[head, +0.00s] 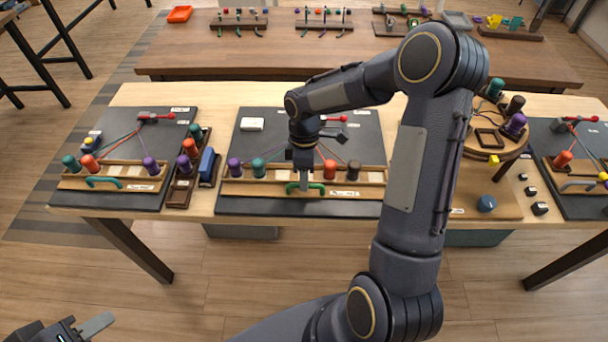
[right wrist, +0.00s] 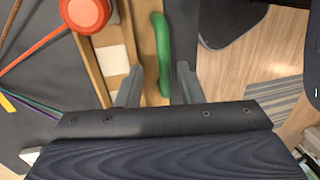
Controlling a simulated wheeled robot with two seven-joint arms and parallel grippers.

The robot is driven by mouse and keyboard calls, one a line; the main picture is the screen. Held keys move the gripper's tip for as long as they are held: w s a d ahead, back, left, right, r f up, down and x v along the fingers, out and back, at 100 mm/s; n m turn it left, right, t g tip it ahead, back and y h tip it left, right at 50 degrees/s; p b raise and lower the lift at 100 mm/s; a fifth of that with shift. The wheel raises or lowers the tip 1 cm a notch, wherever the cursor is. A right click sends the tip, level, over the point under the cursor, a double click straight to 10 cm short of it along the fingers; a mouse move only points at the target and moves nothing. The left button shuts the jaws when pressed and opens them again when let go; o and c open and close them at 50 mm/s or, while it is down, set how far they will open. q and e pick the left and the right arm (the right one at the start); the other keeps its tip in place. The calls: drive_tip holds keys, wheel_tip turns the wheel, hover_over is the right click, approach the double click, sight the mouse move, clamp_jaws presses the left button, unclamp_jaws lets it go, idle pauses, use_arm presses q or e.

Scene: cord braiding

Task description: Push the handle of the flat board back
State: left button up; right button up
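The flat board (head: 235,208) in the middle of the near table is dark grey, with a wooden rack of colored pegs along its front. A green handle (head: 306,212) is on the front of the rack; it also shows in the right wrist view (right wrist: 160,45). My right gripper (head: 304,180) is down at the handle. In the right wrist view its two fingers (right wrist: 160,85) are apart, one on each side of the handle's near end, with gaps showing. My left gripper (head: 85,330) is low at the bottom left, away from the table and partly cut off.
Cords run from the pegs to a red-handled clamp (head: 335,118). A white block (head: 251,124) lies on the board. A similar board with a teal handle (head: 103,182) is at left, a round wooden stand (head: 490,150) at right. My right arm hides some of the table.

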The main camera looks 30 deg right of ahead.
wheel_tip(320, 180, up, 7)
drive_tip(key=w, duration=0.1)
drive_tip(key=shift+w+d+r, duration=0.15)
drive_tip(key=shift+d+r, duration=0.05)
drive_tip(key=shift+d, duration=0.15)
idle(0.3)
drive_tip(key=s+a+r+m+t+y, duration=0.1)
drive_tip(key=s+a+r+m+t, duration=0.1)
drive_tip(key=s+m, duration=0.2)
drive_tip(key=s+a+r+m+t, duration=0.2)
drive_tip(key=s+m, duration=0.3)
drive_tip(key=s, duration=0.5)
drive_tip(key=s+a+r+m+t+y, duration=0.1)
drive_tip(key=s+a+r+m+t, duration=0.1)
drive_tip(key=s, duration=0.5)
wheel_tip(320, 180, up, 2)
drive_tip(key=m+t, duration=0.1)
drive_tip(key=m, duration=0.1)
drive_tip(key=shift+a+m+y, duration=0.25)
drive_tip(key=shift+m+y, duration=0.05)
